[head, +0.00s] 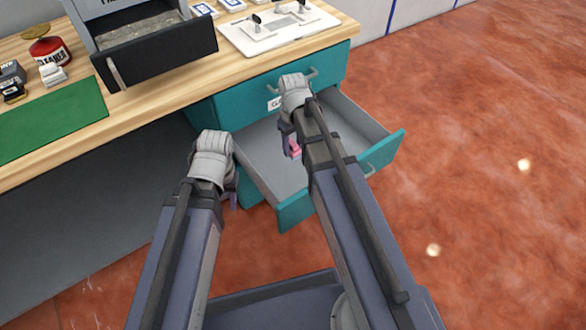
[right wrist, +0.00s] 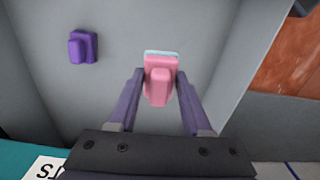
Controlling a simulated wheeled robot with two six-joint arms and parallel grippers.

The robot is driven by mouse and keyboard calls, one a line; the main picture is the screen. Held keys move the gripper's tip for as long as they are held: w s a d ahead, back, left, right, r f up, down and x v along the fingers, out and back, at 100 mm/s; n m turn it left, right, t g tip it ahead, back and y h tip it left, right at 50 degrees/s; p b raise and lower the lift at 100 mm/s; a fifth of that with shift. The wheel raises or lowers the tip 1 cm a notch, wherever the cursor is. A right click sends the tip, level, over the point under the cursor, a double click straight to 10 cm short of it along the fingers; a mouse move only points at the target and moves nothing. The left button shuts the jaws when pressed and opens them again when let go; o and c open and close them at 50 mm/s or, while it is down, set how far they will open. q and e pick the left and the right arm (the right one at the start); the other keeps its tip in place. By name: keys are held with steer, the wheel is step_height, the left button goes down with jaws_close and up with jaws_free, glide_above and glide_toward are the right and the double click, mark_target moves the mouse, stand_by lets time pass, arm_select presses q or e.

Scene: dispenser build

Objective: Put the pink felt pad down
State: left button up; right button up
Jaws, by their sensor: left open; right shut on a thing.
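The pink felt pad (head: 294,149) is at my right gripper (head: 289,142) in the head view, above the open teal drawer (head: 258,158). In the right wrist view the pink pad (right wrist: 160,82) sits between the two fingertips of my right gripper (right wrist: 159,88), with a pale blue edge at its far end. The gripper is shut on it. The grey drawer floor is behind it; I cannot tell how high the pad is above it. My left gripper (head: 233,197) is open, left of the drawer's front corner, with its fingers mostly hidden by the wrist.
A purple block (right wrist: 83,46) lies on the drawer floor, left of the pad in the wrist view. The wooden bench (head: 150,98) holds a dark open bin (head: 158,62), a green mat (head: 50,120), a red tin (head: 49,52) and a white board (head: 290,35).

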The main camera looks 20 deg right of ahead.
steer(key=shift+f+b, duration=4.25)
steer(key=shift+f, duration=0.3)
steer(key=shift+f, duration=0.1)
steer(key=shift+f, duration=0.2)
steer(key=o, duration=1.2)
steer(key=shift+r, duration=0.2)
step_height(320, 180, up, 7)
steer(key=p, duration=0.7)
steer(key=shift+s+r, duration=0.1)
steer(key=shift+r, duration=0.2)
